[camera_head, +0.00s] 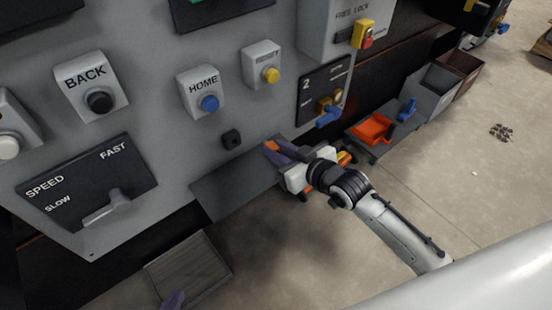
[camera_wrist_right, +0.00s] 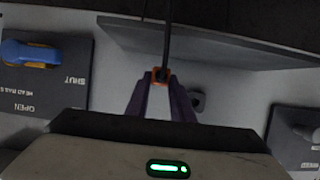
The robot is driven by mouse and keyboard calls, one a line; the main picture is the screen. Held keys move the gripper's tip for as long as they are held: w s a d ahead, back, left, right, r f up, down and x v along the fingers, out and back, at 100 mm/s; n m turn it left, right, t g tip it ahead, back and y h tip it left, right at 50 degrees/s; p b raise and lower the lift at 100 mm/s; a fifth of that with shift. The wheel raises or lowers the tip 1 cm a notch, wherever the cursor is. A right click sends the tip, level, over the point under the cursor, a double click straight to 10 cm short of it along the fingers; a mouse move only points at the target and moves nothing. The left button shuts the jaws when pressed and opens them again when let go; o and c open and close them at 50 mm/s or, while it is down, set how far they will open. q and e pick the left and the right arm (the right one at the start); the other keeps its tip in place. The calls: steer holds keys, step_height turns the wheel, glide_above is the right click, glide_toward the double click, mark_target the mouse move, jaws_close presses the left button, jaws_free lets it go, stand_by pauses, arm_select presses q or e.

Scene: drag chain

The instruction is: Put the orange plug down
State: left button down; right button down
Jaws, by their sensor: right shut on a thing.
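The orange plug (camera_wrist_right: 161,76) is held between the purple fingertips of my right gripper (camera_wrist_right: 161,88) in the right wrist view. A dark cable runs from the plug toward the top of that view. In the head view the right gripper (camera_head: 279,152) is in front of the grey panel's lower edge, by the right end of the shelf, with a bit of the orange plug (camera_head: 271,146) showing. Any gap between plug and shelf is unclear. Of my left gripper (camera_head: 173,300), only a purple fingertip shows at the bottom edge; its opening is hidden.
A grey shelf (camera_head: 235,188) juts out below the panel (camera_head: 165,155). A small black socket (camera_head: 231,139) sits above the shelf. Buttons and a speed lever (camera_head: 107,208) stick out. A framed tray (camera_head: 188,270) is below.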

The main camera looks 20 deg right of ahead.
step_height(320, 180, down, 3)
steer(key=shift+r+b, duration=0.1)
steer(key=shift+b, duration=0.25)
steer(key=c, duration=1.5)
jaws_free()
steer(key=shift+c, duration=0.2)
